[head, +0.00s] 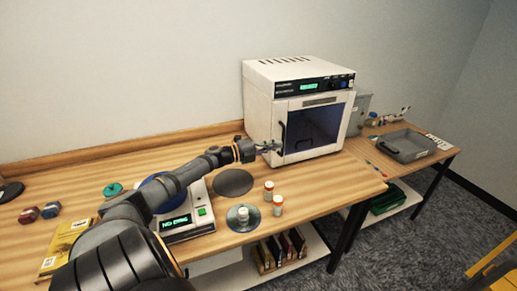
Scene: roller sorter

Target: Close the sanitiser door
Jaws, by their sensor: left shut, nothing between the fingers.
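The sanitiser (261,95) is a white box-shaped machine at the back of the wooden table, with a lit green display on its top panel. Its door (320,127) has a dark window and a dark vertical handle (283,138) on its left side. The door looks flush with the front, or nearly so; I cannot tell if a small gap is there. My left gripper (277,147) is shut and empty, at the door's left edge beside the handle. Whether it touches the door is unclear. My right gripper is out of view.
A scale-like device (203,212) with a green display lies under my left arm. Two small orange-and-white bottles (269,191) and a round metal dish (243,225) stand in front of the sanitiser. A grey tray (400,152) sits on the right table.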

